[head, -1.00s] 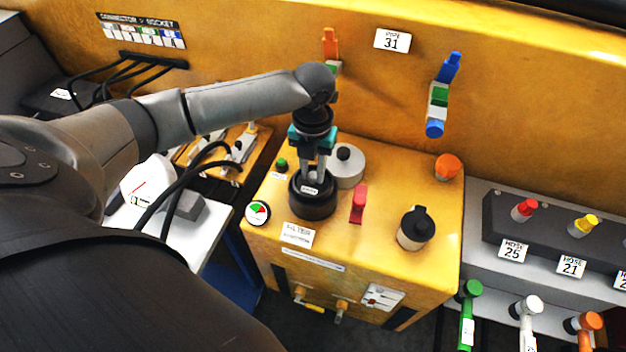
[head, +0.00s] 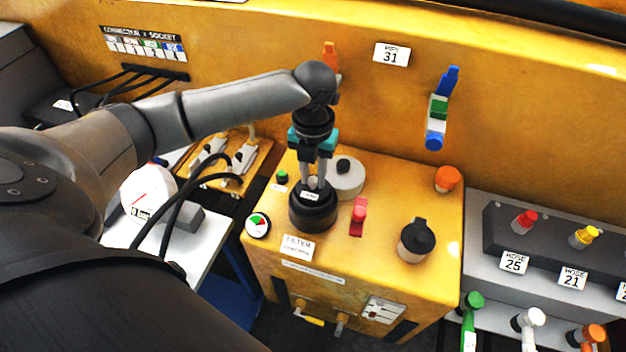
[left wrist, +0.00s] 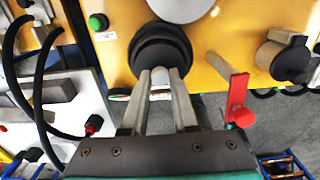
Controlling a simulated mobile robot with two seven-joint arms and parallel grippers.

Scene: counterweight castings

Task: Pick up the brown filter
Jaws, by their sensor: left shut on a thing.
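The filter (head: 313,217) is a round, very dark cylinder that looks nearly black, with a small white label on top. It is upright at the left front of the yellow housing, behind the FILTER plate (head: 298,247). My left gripper (head: 314,184) points down from above, its fingers shut on the filter's top. In the left wrist view, the filter (left wrist: 150,57) shows as a dark stepped disc at the fingertips (left wrist: 162,80), with a pale part between them. Whether its base touches the housing cannot be told. My right gripper is not in view.
A pale round cap (head: 348,180) stands close behind the filter. A red lever (head: 358,215) stands close on its right, with a black-capped cylinder (head: 416,240) beyond. A gauge (head: 258,225) and a green button (head: 282,177) are on the left. Black hoses (head: 185,190) loop further left.

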